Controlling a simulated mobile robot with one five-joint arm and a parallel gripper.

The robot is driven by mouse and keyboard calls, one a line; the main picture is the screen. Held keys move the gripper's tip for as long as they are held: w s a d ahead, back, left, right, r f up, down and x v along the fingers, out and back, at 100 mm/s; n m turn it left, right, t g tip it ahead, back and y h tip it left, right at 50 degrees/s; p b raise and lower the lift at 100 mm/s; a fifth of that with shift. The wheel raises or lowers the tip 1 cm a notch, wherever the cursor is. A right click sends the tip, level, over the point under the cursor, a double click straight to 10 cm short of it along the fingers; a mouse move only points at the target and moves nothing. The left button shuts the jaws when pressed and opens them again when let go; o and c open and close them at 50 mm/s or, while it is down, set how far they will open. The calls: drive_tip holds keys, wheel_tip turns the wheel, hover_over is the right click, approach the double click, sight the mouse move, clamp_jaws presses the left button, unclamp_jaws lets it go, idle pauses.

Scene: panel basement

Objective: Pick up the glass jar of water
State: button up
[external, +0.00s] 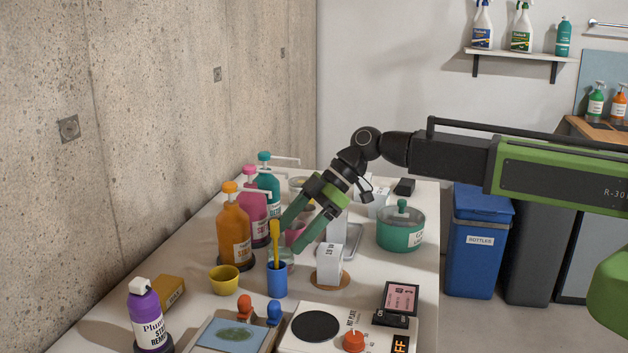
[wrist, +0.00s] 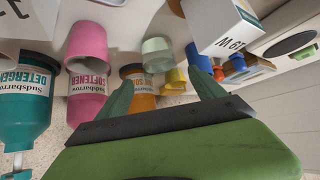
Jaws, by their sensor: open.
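The glass jar of water (external: 287,256) stands on the table behind the blue cup, which hides part of it in the external view. It shows as a pale green, see-through jar in the wrist view (wrist: 157,56), between and beyond my fingertips. My gripper (external: 294,238) is open and empty, angled down toward the jar from the upper right. In the wrist view its two green fingers (wrist: 160,84) are apart, with nothing between them. I cannot tell the exact gap to the jar.
A blue cup (external: 277,281) with a yellow brush stands in front of the jar. Orange (external: 234,230), pink (external: 254,205) and teal pump bottles line the left. A white box (external: 329,268) stands close on the right, a pink cup (wrist: 92,40) behind. A green pot (external: 400,233) is farther right.

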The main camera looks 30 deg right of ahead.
sight(283, 246)
drive_tip(key=b+x, duration=0.2)
drive_tip(key=x, duration=0.2)
drive_tip(key=shift+d+f, duration=0.15)
drive_tip(key=shift+a, duration=0.25)
drive_tip(key=c, duration=1.7)
